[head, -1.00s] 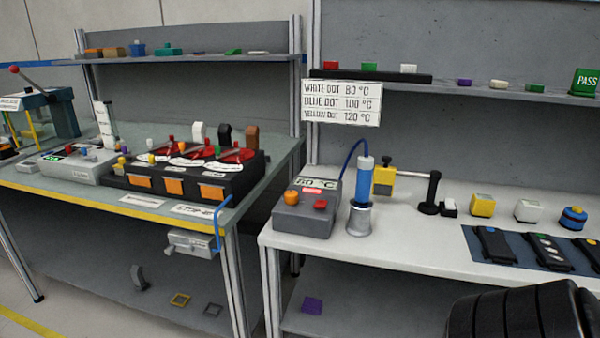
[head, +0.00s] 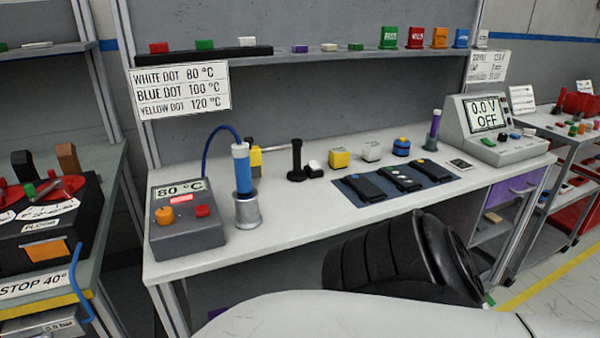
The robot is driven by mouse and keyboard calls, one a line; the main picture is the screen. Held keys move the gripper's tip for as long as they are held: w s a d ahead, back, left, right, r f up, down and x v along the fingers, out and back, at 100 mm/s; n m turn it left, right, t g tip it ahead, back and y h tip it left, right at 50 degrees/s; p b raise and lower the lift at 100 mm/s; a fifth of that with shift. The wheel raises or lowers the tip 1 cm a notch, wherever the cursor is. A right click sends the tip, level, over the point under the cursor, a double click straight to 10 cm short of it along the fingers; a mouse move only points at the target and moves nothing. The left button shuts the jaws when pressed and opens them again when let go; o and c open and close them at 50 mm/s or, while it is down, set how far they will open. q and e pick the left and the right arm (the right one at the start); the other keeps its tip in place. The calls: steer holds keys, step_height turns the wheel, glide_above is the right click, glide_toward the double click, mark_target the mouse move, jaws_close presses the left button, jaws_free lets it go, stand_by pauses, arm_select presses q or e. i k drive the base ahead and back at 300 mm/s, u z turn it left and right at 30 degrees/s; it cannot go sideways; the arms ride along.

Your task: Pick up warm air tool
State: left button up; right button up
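The warm air tool (head: 242,170) appears to be the blue and white cylinder standing upright in a silver metal holder (head: 247,212) on the white bench (head: 290,222). A blue hose (head: 207,147) curves from its upper end down behind the grey control box (head: 184,222). The box shows 80 °C and has an orange knob and a red button. Neither of my grippers is in view. A white and black part of my own arm fills the lower middle, in front of the bench, apart from the tool.
A yellow block (head: 255,161) with a rod and a black post (head: 297,160) stand just right of the tool. A dark mat (head: 435,172) holds several black modules. A temperature sign (head: 180,90) hangs behind. The bench front between the holder and mat is clear.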

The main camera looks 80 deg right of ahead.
mark_target(241, 152)
steer(key=z, duration=2.2)
